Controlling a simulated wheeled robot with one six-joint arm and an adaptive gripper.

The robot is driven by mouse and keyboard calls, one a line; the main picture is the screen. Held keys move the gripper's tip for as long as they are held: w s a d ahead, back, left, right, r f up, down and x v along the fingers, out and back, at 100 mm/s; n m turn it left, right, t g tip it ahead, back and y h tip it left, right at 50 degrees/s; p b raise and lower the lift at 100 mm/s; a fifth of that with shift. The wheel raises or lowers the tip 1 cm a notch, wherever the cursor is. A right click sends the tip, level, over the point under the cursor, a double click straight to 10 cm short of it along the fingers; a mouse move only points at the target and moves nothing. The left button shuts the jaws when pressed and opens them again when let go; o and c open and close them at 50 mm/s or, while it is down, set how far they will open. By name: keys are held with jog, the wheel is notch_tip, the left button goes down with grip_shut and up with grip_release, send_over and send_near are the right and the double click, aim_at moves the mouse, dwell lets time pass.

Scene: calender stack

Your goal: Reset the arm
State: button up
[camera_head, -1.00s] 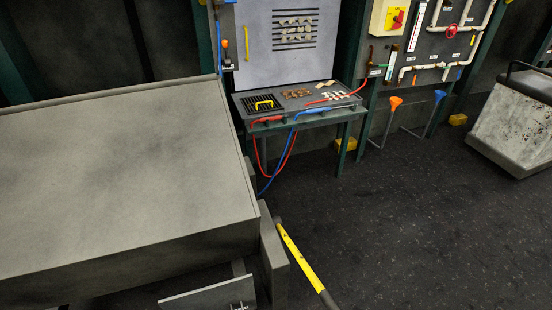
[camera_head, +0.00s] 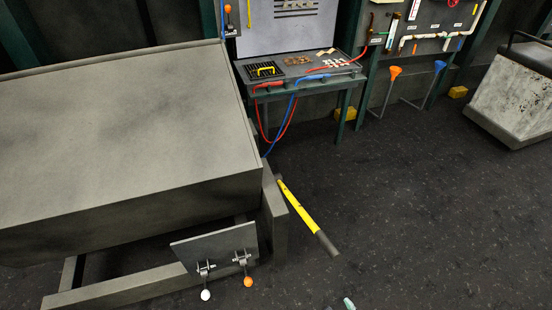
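My gripper and arm do not show clearly in the head view. A small pale green tip (camera_head: 348,303) shows at the bottom edge, and I cannot tell what it belongs to. A yellow bar with a dark grip (camera_head: 300,208) slants down to the right beside the large grey machine (camera_head: 120,150). A tilted grey plate (camera_head: 215,246) below the machine carries two short levers, one with a white knob (camera_head: 206,295) and one with an orange knob (camera_head: 248,282).
A workbench (camera_head: 300,78) with red and blue hoses stands at the back. A wall panel with pipes (camera_head: 430,42) is to its right. A blue funnel (camera_head: 439,66) and an orange funnel (camera_head: 396,71) stand below. A worn box (camera_head: 512,105) is far right. Dark floor (camera_head: 420,210) is clear.

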jog(key=s+a+f+m+g+h, duration=0.3)
jog(key=a+f+g, duration=0.1)
jog(key=a, duration=0.3)
jog(key=s+a+f+m+g+h, duration=0.3)
jog(key=a+f, duration=0.1)
jog(key=a, duration=0.2)
jog(key=s+f+m+g+h, duration=0.4)
jog(key=s+f+m+h, duration=0.1)
jog(key=s+f+h, duration=0.5)
jog(key=s+d+r+m+t+h, duration=0.1)
jog(key=s+d+r+m+h, duration=0.15)
jog(key=d+r, duration=0.35)
jog(key=s+d+r+m+t+h, duration=0.1)
jog(key=s+d+r+h, duration=0.1)
jog(key=d+r+h, duration=0.3)
jog(key=d+r+t, duration=0.2)
jog(key=r, duration=0.8)
jog(key=d+r+t, duration=0.2)
jog(key=r+t, duration=0.1)
jog(key=r, duration=0.7)
jog(key=shift+w+h, duration=0.35)
jog(key=shift+w, duration=0.05)
